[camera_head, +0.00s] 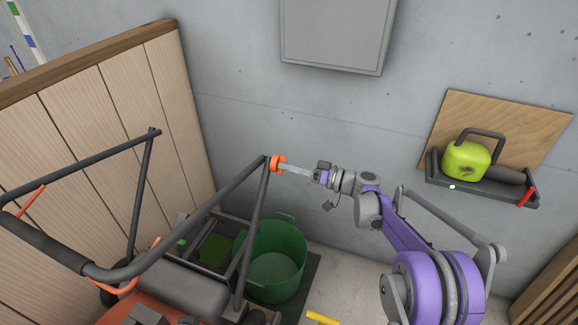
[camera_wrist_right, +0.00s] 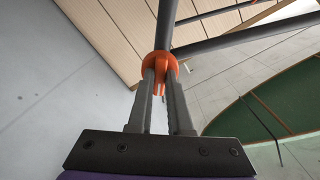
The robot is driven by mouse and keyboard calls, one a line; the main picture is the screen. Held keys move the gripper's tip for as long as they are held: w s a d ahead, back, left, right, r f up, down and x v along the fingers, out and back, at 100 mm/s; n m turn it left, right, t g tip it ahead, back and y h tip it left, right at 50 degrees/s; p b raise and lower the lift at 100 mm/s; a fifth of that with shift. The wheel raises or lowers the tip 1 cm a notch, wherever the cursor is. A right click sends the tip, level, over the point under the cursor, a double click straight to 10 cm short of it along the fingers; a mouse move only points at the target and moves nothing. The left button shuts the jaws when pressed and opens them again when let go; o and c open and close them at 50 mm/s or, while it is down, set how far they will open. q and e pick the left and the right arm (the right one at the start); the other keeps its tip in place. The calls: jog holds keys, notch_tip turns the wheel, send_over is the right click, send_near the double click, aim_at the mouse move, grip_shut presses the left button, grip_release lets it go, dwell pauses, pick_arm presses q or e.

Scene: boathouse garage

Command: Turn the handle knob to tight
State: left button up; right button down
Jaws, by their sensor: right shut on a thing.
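The orange handle knob (camera_head: 277,164) sits at the bend of the mower's dark tubular handle (camera_head: 207,208). In the right wrist view the knob (camera_wrist_right: 159,68) is round with a wing-like tab pointing toward my gripper. My right gripper (camera_head: 284,166) reaches it from the right in the head view. In the wrist view its two fingers (camera_wrist_right: 160,84) are closed on either side of the knob's tab. I cannot tell from the markings how tight the knob is. My left gripper is not in view.
A green tub (camera_head: 275,262) stands on the floor below the knob. A wooden partition (camera_head: 95,130) is at left. A wall shelf (camera_head: 470,187) at right holds a yellow-green can (camera_head: 465,161). A grey wall box (camera_head: 335,35) hangs above. The wall between them is clear.

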jog(key=shift+n+p, duration=0.75)
jog(key=shift+n, duration=2.95)
jog(key=c, duration=0.8)
grip_release()
jog(key=shift+c, duration=0.2)
jog(key=v, duration=1)
jog(key=shift+s+d+b, duration=0.15)
jog(key=shift+d+b, duration=0.2)
jog(key=shift+b, duration=0.1)
